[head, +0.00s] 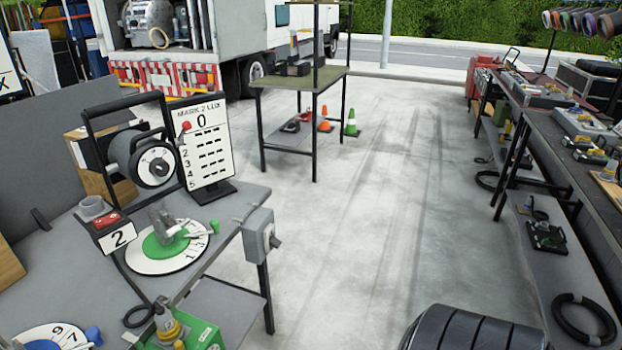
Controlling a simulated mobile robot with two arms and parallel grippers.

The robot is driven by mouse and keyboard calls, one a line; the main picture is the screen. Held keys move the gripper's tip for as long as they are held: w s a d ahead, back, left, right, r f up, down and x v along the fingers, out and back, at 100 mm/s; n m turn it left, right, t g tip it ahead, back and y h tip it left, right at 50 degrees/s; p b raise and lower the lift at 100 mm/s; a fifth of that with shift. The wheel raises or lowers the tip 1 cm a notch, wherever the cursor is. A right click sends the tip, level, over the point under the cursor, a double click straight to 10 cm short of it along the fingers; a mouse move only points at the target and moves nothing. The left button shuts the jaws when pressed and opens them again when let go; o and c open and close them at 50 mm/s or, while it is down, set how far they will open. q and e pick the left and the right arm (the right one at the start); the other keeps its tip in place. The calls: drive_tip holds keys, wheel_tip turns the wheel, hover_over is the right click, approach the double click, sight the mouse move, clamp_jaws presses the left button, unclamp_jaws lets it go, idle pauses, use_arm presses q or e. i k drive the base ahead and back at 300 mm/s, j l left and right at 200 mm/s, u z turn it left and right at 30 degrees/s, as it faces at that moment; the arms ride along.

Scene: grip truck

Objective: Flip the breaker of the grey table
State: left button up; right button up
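The grey table (240,197) stands at the left. A grey breaker box (258,232) is fixed at its right corner, by the table's edge. A small dark switch handle (274,241) sticks out from the box's right side. I cannot tell clearly which position it is set to. Neither of my grippers is in view.
Long benches line the right.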

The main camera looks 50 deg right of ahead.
sight(276, 243)
drive_tip(key=z, duration=1.3)
